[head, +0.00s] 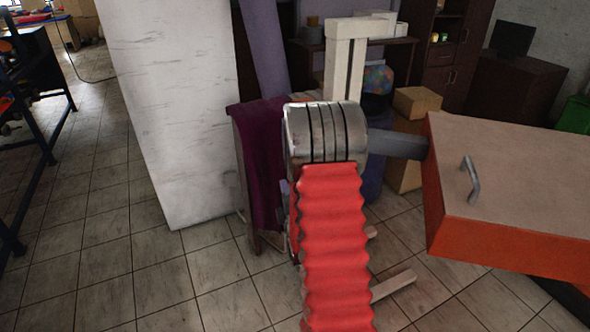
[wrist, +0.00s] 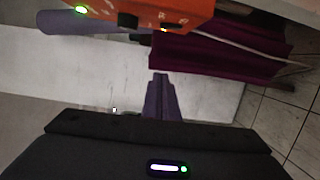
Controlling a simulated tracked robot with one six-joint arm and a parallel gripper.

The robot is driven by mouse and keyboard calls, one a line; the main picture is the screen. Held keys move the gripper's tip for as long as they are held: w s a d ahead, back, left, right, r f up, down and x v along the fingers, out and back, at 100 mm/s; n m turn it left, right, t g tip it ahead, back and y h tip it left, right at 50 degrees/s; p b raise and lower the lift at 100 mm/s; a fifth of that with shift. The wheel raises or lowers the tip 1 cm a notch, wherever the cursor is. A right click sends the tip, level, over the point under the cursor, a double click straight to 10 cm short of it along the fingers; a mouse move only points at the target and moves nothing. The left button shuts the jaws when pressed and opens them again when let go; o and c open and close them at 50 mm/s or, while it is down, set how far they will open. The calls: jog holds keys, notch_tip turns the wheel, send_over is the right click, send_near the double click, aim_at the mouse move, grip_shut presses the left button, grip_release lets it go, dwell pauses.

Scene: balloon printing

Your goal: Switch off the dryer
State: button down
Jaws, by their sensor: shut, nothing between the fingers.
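The dryer, an orange box with a beige top, stands at the right of the head view (head: 500,235). It has a metal handle (head: 471,180) on top and a grey pipe (head: 397,145) at its left. In the wrist view, which is turned on its side, the orange dryer body (wrist: 185,14) lies along the top edge. It carries a black knob (wrist: 128,19), white marks and a lit green light (wrist: 82,10). My gripper (wrist: 160,77) is shut and empty, its tips below the dryer panel in that picture and apart from it. In the head view I cannot see the gripper.
A white pillar (head: 172,100) stands left of centre, and a dark purple cloth (head: 258,165) hangs beside it, also near the fingertips in the wrist view (wrist: 220,50). A purple roll (head: 264,45) leans behind. Cardboard boxes (head: 416,102) stand behind the dryer. Tiled floor is free at left.

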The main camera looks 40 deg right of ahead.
jog(key=shift+s+d+f+n+t+h, duration=0.3)
jog(key=shift+s+d+f+n, duration=0.1)
jog(key=shift+s+d+f, duration=0.25)
jog(key=shift+w+d, duration=0.15)
jog(key=w+d, duration=0.7)
jog(key=d, duration=0.1)
jog(key=shift+d+r, duration=0.35)
jog(key=shift+r, duration=0.05)
jog(key=shift+w+a, duration=0.15)
jog(key=shift+w, duration=0.1)
